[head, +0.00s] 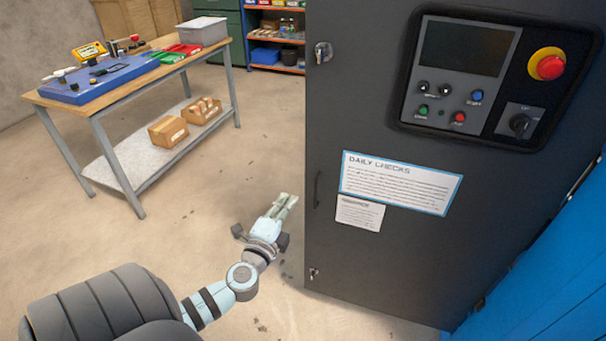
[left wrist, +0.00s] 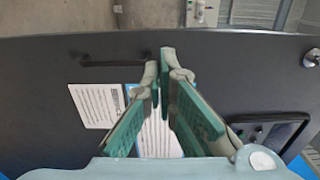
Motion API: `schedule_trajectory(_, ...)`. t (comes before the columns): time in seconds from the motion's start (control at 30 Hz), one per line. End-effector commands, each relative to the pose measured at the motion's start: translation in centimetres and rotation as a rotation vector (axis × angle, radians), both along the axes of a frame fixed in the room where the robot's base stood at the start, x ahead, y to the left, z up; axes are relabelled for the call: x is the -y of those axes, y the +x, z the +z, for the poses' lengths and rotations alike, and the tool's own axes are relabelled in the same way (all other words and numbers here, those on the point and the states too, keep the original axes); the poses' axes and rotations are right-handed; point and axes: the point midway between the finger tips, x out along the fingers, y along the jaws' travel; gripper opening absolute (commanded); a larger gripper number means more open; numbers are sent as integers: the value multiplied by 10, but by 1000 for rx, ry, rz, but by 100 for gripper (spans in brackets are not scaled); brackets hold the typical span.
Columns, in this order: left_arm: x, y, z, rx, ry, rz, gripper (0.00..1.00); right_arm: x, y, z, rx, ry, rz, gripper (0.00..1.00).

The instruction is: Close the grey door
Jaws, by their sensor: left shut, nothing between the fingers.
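The dark grey door (head: 400,255) fills the right of the head view, standing upright beside blue panelling. Its black handle (head: 317,188) is on the left edge, between two small latches. How far the door stands from its frame is hard to tell. My left gripper (head: 291,201) is low, just left of the door's handle edge, shut and empty. In the left wrist view the fingertips (left wrist: 164,62) lie in front of the door face (left wrist: 210,60), near the handle (left wrist: 115,62); contact cannot be told. My right gripper is not in view.
The door carries a control panel (head: 485,82) with a red stop button and paper notices (head: 400,182). Blue panelling (head: 535,265) is at the right. A workbench (head: 140,80) with trays and boxes stands at the left. The floor (head: 200,235) between bench and door is clear.

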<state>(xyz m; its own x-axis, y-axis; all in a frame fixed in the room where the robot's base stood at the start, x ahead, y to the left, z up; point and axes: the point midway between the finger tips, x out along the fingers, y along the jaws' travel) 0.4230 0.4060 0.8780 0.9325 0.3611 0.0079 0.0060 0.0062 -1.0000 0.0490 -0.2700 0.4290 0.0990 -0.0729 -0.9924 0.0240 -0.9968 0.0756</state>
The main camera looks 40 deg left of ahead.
Motion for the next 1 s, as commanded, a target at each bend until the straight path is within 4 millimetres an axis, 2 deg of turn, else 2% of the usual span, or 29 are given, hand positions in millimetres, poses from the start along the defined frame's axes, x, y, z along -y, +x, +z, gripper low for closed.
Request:
schedule_trajectory(0.4, -31, 79, 0, -2, -4, 3, 0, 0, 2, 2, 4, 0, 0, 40)
schedule_trajectory(0.6, -43, 110, -1, -3, -6, 3, 0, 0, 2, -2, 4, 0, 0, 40)
schedule_trajectory(0.77, -47, 120, -1, -4, -5, 2, 0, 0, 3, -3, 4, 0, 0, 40)
schedule_trajectory(1.0, -47, 120, -1, -4, -5, 1, 0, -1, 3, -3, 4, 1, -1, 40)
